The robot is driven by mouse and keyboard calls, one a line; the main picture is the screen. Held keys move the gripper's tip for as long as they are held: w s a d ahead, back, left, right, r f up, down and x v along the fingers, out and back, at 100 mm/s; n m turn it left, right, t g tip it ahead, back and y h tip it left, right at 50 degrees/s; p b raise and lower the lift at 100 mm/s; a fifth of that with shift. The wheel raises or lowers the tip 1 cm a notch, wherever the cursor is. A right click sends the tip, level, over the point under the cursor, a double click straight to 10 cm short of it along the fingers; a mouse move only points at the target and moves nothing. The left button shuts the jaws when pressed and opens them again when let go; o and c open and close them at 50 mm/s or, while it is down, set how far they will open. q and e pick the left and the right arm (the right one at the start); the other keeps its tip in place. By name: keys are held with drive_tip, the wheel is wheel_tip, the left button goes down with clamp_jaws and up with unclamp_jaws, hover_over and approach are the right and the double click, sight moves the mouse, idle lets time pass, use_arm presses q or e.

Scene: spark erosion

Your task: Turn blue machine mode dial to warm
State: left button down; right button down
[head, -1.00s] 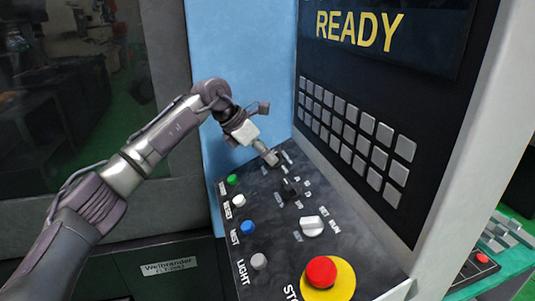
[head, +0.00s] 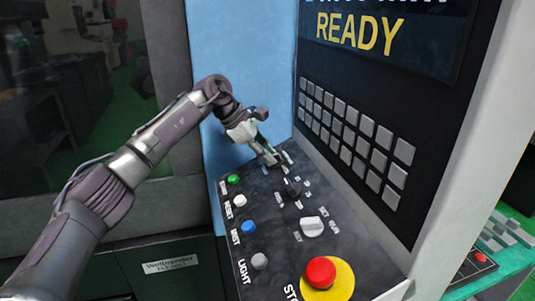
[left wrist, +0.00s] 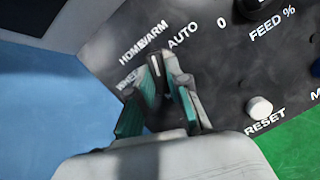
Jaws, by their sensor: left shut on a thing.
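The mode dial (left wrist: 155,72), a small dark knob with a white mark, shows between my fingers in the left wrist view. HOME, WARM, AUTO and a partly covered WHEEL label lie around it. Its white mark appears to point toward WARM (left wrist: 153,33). My left gripper (left wrist: 158,92) is shut on the dial, with teal pads on both sides of it. In the head view my left gripper (head: 273,158) reaches down to the far end of the sloped control panel (head: 275,225) on the blue machine (head: 240,60) and hides the dial. My right gripper is not in view.
A feed dial (head: 291,187) sits close to my gripper. Green (head: 233,180), white (head: 239,200), blue (head: 248,227) and grey (head: 260,261) buttons line the left edge. A white selector (head: 312,226) and red stop button (head: 321,271) are nearer. A READY screen and keypad (head: 350,130) rise at right.

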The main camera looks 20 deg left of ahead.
use_arm(q)
drive_tip(key=c, duration=1.1)
unclamp_jaws()
drive_tip(key=shift+a+r, duration=0.1)
drive_tip(key=v, duration=1.1)
drive_tip(key=shift+s+a+r, duration=0.1)
drive_tip(key=shift+a+r, duration=0.1)
drive_tip(key=shift+r, duration=0.15)
